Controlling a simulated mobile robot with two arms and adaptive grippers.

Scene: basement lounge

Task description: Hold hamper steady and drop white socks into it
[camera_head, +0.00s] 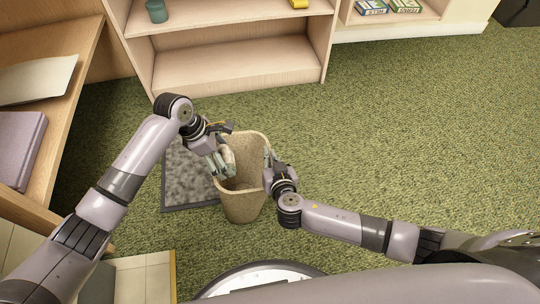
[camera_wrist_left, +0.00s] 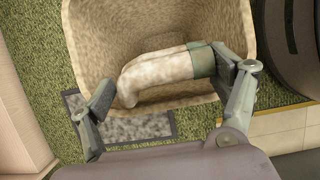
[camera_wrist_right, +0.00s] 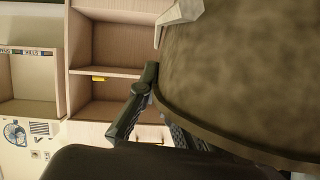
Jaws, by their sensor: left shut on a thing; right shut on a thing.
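The hamper (camera_head: 244,208) is a tan, speckled, open-topped bin standing on the floor. My left gripper (camera_head: 222,162) is at its left rim, shut on the white socks (camera_head: 229,155). In the left wrist view the socks (camera_wrist_left: 160,74), off-white with a grey-green end, lie across the hamper's opening between the fingers (camera_wrist_left: 165,98). My right gripper (camera_head: 269,164) is shut on the hamper's right rim. In the right wrist view the hamper wall (camera_wrist_right: 245,75) fills the right side, with one finger partly hidden behind the rim. The hamper's bottom is largely hidden.
A grey mat (camera_head: 187,175) lies left of the hamper on green carpet (camera_head: 400,120). A wooden shelf unit (camera_head: 225,65) stands behind, and another shelf (camera_head: 65,110) stands at the left. The carpet to the right is clear.

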